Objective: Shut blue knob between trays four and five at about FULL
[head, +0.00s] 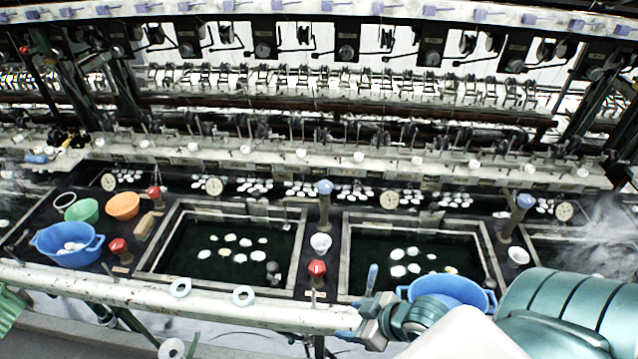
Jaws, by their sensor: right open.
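Two blue knobs stand on posts behind the dark gaps between the sunken trays. One blue knob (323,187) is between the middle-left tray (160,243) and the middle-right tray (347,250). The other blue knob (525,201) is right of the middle-right tray. I cannot read tray numbers, so I cannot tell which knob is between four and five, nor read a FULL mark. My right gripper (366,312) is open at the front rail, below and in front of both knobs, touching neither. My left gripper is not in view.
Red knobs (317,267) stand near the front of the gaps. A blue basin (448,291) sits beside my right arm; another blue basin (67,244) is at left with green and orange bowls (122,206). A pale rail (200,300) runs along the front; machinery fills the back.

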